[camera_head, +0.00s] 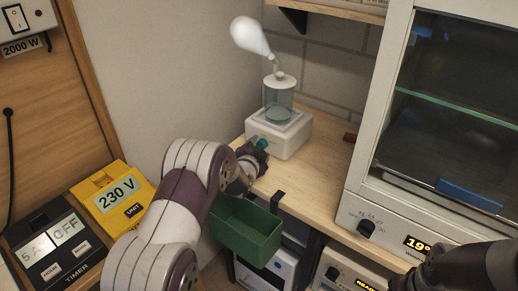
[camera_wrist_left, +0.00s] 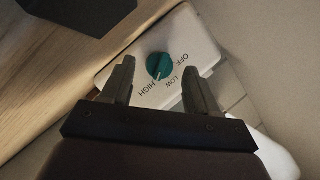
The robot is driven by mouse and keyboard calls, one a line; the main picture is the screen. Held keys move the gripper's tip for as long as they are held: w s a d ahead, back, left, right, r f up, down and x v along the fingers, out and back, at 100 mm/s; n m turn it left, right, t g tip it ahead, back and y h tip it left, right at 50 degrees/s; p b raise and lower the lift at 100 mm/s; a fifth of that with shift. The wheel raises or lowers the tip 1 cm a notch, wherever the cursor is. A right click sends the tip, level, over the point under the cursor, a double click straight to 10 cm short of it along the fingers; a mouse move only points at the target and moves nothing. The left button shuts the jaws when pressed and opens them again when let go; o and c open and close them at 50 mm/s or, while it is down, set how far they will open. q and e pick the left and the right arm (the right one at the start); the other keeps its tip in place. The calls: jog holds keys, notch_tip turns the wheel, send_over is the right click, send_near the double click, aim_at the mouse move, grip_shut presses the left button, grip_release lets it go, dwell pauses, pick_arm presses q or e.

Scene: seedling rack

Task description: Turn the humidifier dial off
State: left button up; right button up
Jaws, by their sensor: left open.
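The humidifier (camera_head: 278,136) stands on the wooden shelf, a white base with a clear tank and a white plume of mist above its spout. Its teal dial (camera_head: 261,144) is on the front face, partly hidden by my left gripper (camera_head: 258,152). In the left wrist view the round dial (camera_wrist_left: 159,66) shows with the words OFF, LOW and HIGH around it; I cannot tell its setting for sure. My left gripper (camera_wrist_left: 157,72) is open, its fingers on either side of the dial with gaps. My right arm (camera_head: 460,268) is at the lower right; its fingers cannot be made out.
A green bin (camera_head: 246,232) hangs at the shelf's front edge below my left arm. A glass-fronted cabinet (camera_head: 368,198) with its own dark knob stands at the right. A yellow 230 V box (camera_head: 112,197) and a timer box (camera_head: 52,246) are at the left.

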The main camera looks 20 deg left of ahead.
pick_arm(q)
jog(key=shift+w+f, duration=0.2)
jog(key=shift+w, duration=0.35)
jog(key=c, duration=1)
jog(key=shift+c, duration=0.2)
